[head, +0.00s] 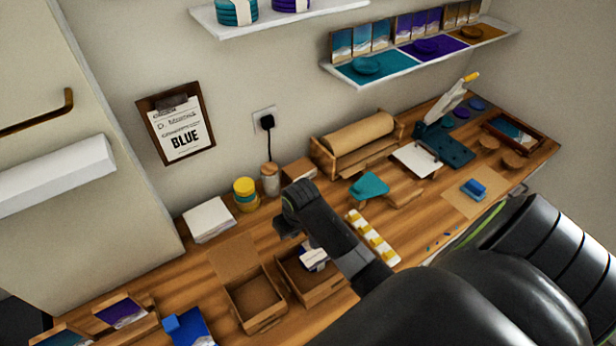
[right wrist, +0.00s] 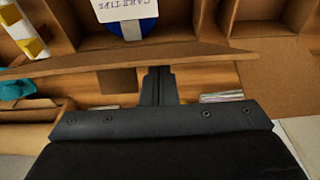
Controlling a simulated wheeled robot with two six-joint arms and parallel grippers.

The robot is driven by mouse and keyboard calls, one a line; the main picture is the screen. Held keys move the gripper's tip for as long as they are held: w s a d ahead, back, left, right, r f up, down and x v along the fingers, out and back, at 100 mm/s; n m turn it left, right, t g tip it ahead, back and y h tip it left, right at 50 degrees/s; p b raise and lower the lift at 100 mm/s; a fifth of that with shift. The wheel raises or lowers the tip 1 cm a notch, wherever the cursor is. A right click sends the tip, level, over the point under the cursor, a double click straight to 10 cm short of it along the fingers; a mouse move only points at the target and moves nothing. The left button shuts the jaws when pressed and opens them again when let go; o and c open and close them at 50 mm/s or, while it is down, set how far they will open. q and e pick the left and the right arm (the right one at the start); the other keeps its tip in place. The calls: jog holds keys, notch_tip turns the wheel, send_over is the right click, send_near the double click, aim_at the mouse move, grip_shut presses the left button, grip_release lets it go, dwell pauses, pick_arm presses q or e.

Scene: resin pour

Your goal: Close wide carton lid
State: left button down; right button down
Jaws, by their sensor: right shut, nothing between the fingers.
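Two open brown cartons stand side by side on the wooden bench. The carton on the right (head: 322,293) holds a white card and a blue item, seen in the right wrist view (right wrist: 128,22). It appears to be the wide one. Its lid (right wrist: 90,63) is open and shows nearly edge-on in the right wrist view. In the head view my arm partly hides it. My right gripper (head: 284,230) is shut and empty at the back of this carton. Its fingertips (right wrist: 157,75) are close against the lid; contact is unclear. My left gripper is not in view.
The left carton (head: 254,303) is empty with its flap (head: 232,262) raised. A white paper stack (head: 208,219), yellow-lidded jar (head: 245,192) and corked jar (head: 270,179) stand behind. A white strip with yellow blocks (head: 373,236) lies to the right of my arm.

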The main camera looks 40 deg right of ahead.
jog(key=shift+w, duration=0.1)
notch_tip(320, 180, up, 9)
dwell(0.9)
dwell(0.6)
